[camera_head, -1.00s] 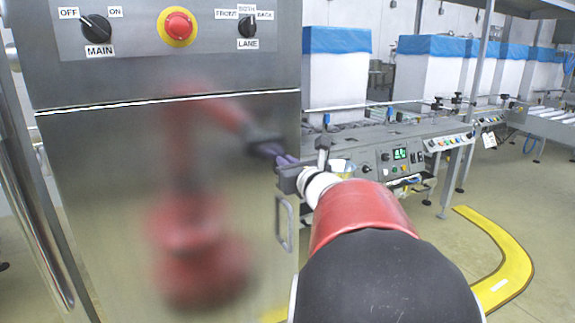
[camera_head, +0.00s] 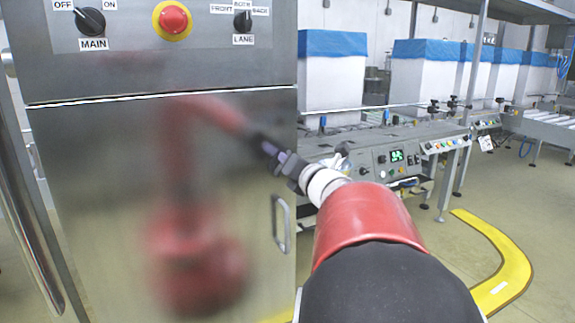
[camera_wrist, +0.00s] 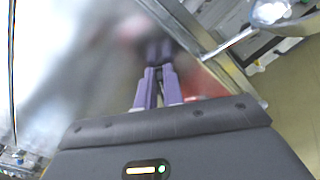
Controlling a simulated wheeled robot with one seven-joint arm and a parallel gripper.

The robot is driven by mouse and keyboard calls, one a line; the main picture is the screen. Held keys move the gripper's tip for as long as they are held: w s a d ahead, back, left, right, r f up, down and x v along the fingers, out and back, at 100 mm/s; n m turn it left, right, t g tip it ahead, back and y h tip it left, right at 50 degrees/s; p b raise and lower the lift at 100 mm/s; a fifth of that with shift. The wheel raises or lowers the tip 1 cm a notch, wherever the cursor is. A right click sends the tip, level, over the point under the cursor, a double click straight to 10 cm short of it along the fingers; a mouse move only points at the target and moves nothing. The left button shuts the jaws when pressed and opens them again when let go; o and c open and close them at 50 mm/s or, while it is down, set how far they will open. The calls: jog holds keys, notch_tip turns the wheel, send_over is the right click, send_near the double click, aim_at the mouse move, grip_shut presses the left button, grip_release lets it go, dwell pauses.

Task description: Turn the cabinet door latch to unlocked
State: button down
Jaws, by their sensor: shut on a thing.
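The brushed steel cabinet door (camera_head: 95,190) fills the left of the head view, with a blurred reflection of my red arm in it. My gripper (camera_head: 268,147) is at the door's upper right part, near its right edge. In the wrist view its two purple fingers (camera_wrist: 158,75) are close together, pointing at the steel surface, with their reflection beyond the tips. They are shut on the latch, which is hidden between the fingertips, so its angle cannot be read.
A metal pull handle (camera_head: 281,222) is on the door below my gripper. Above are the MAIN switch (camera_head: 90,21), a red button (camera_head: 173,18) and the LANE switch (camera_head: 243,20). A conveyor machine (camera_head: 400,155) stands to the right, with open floor in front.

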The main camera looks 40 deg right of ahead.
notch_tip(320, 180, down, 2)
jog(key=m, duration=1)
jog(key=shift+w+d+f+p, duration=0.1)
jog(key=shift+w+p, duration=0.05)
jog(key=shift+p, duration=0.2)
jog(key=shift+m, duration=0.3)
jog(key=c, duration=1.5)
grip_release()
jog(key=v, duration=0.7)
jog(key=shift+s, duration=0.4)
